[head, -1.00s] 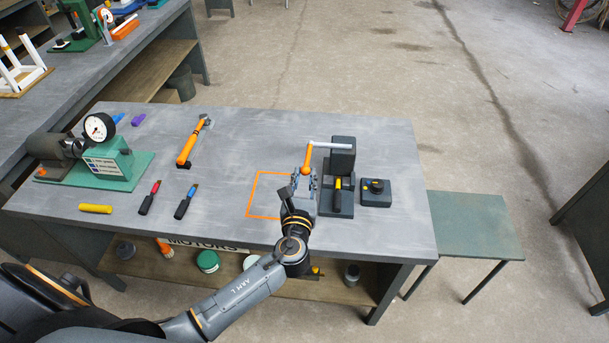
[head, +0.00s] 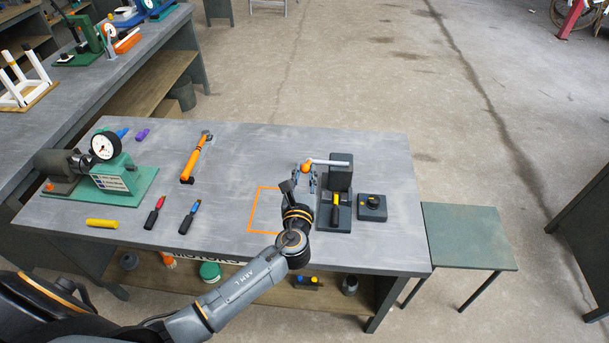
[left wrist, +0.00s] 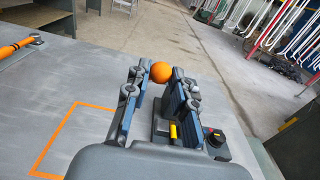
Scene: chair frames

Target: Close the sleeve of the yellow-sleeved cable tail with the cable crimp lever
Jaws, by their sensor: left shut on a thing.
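The crimp press (head: 341,175) is a dark upright block on the bench, with a pale lever (head: 328,162) reaching left from its top. The lever's orange grip (head: 306,168) lies between the fingers of my left gripper (head: 305,179), which is shut on it. In the left wrist view the grip shows as an orange ball (left wrist: 161,71) between the two fingers (left wrist: 157,88). The yellow-sleeved cable tail (head: 335,201) lies in the low front part of the press; its yellow also shows in the left wrist view (left wrist: 173,131). My right gripper is out of view.
A small dark box with a knob (head: 372,203) stands right of the press. An orange outlined square (head: 262,212) is on the bench left of it. Two screwdrivers (head: 189,217), a yellow cylinder (head: 102,223) and an orange-handled tool (head: 197,157) lie further left.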

